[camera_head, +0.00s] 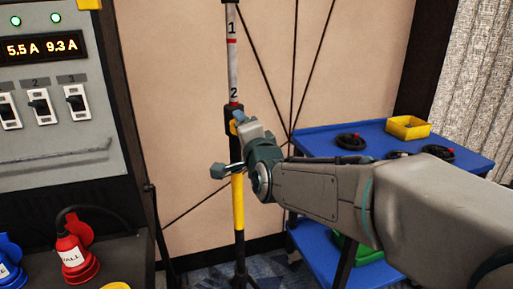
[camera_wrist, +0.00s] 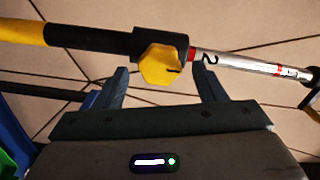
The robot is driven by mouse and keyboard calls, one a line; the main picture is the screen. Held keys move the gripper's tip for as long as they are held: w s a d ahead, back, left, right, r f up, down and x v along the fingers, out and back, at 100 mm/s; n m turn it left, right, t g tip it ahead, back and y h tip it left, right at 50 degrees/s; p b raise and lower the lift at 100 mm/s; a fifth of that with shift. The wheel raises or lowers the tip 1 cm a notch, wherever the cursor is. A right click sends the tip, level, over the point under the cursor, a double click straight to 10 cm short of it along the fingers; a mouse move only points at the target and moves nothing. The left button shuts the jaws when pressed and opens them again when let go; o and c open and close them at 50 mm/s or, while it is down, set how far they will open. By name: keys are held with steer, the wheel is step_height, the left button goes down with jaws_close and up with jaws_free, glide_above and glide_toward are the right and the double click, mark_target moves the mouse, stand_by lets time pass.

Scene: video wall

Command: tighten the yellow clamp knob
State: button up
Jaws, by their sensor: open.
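The yellow clamp knob (camera_wrist: 160,66) sits on the black clamp collar (camera_wrist: 118,42) of a stand pole. In the wrist view it shows a faceted face with a dark mark. In the head view only a little of the knob (camera_head: 238,118) shows, beside my arm's end. My gripper (camera_wrist: 161,76) is open, with one finger on each side of the knob, left and right in the wrist view. Clear gaps show between the fingers and the knob. I cannot tell whether the fingertips reach as far as the knob in depth.
The silver pole (camera_head: 232,65) with red marks and numbers rises above the collar; its lower part is yellow. A blue cart (camera_head: 465,163) with a yellow bin (camera_head: 408,127) and black cables stands right. A power panel (camera_head: 50,110) stands left. Thin dark lines cross the wall behind.

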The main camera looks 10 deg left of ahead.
steer(key=p+v, duration=0.1)
steer(key=v, duration=1)
steer(key=d+n+g+h+p, duration=0.4)
steer(key=d+h+p, duration=0.3)
steer(key=d+p, duration=0.65)
steer(key=s+d+r+n+g+h+p, duration=0.2)
steer(key=s+d+n+g+p, duration=0.2)
steer(key=s+d+g+p, duration=0.4)
steer(key=s+d, duration=0.5)
steer(key=s, duration=0.1)
steer(key=shift+n+h+p, duration=0.3)
steer(key=c, duration=0.5)
steer(key=shift+a, duration=0.1)
steer(key=shift+c, duration=0.5)
